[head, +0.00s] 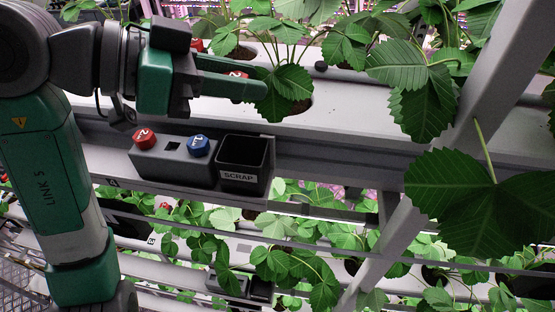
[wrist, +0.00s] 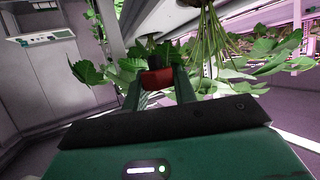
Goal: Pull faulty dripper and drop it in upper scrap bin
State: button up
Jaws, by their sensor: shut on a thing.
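My gripper (head: 256,83) reaches in from the left over the white upper gutter, beside a strawberry plant. Its fingers are shut on a red dripper (wrist: 157,79), seen between the fingertips in the wrist view; a bit of its red cap (head: 238,74) shows at the fingers in the head view. I cannot tell whether the dripper is still seated, as the fingers and leaves hide its lower end. The upper scrap bin (head: 239,177), a black open box labelled SCRAP, hangs on the rail below and in front of the gripper. Its visible inside looks empty.
Left of the bin, a grey holder (head: 172,168) carries a red cap (head: 145,138) and a blue cap (head: 198,145), with an empty square socket between them. Leaves crowd the upper gutter (head: 335,107). A grey diagonal post (head: 487,75) stands at right. More plants fill the lower tier.

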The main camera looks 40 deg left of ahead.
jog(key=shift+d, duration=0.15)
jog(key=shift+f+b, duration=0.45)
jog(key=shift+f, duration=0.05)
notch_tip(320, 180, down, 5)
jog(key=b, duration=0.4)
jog(key=o, duration=1)
jog(key=b+v, duration=0.1)
jog(key=v, duration=0.7)
